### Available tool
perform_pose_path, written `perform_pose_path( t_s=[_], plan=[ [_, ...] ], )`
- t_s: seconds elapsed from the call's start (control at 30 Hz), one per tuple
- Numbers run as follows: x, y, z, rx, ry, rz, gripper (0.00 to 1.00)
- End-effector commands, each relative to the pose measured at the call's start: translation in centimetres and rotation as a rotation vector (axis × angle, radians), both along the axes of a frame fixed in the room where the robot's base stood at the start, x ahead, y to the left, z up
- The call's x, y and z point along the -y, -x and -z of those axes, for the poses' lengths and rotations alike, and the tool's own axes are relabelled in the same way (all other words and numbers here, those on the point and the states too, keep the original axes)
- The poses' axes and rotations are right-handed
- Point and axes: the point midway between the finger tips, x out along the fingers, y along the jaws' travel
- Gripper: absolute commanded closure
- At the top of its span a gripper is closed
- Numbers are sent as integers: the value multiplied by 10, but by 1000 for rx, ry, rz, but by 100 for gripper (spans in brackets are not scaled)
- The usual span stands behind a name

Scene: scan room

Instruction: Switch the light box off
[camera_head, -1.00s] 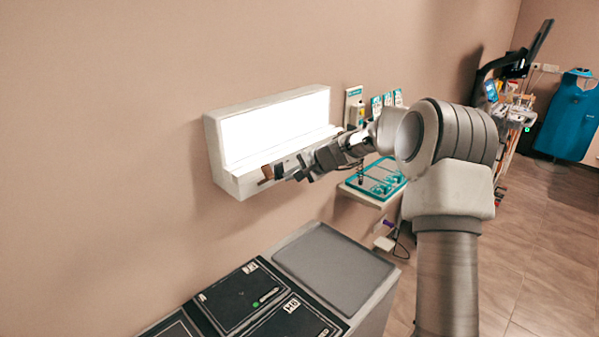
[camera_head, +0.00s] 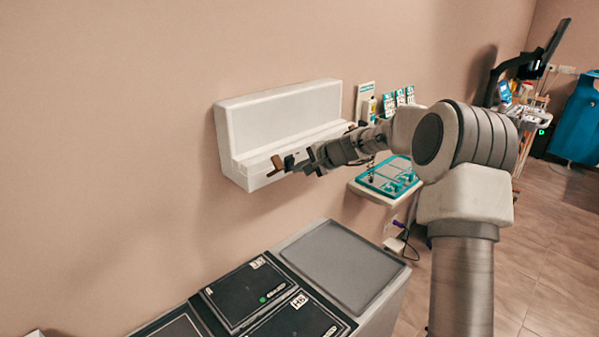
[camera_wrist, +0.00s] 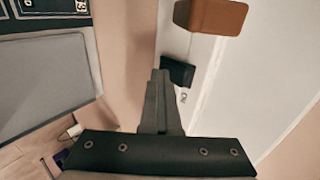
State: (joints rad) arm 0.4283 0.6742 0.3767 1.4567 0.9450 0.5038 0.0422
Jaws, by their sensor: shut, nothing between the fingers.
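A grey-topped cabinet (camera_head: 335,262) with black labelled panels stands below the box. A small shelf with a teal tray (camera_head: 388,178) is right of it, behind my arm. Bottles and teal cards stand on the wall side. Floor is open at the right.

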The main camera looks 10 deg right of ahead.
Motion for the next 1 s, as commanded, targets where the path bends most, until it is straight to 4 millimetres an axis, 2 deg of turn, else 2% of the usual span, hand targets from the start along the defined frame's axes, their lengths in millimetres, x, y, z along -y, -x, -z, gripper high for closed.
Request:
perform_pose_path(
  t_s=[0.43,1.0],
  plan=[
    [-2,-1,-19,5,-2,-1,100],
    [0,0,-18,2,-1,0,100]
  ],
)
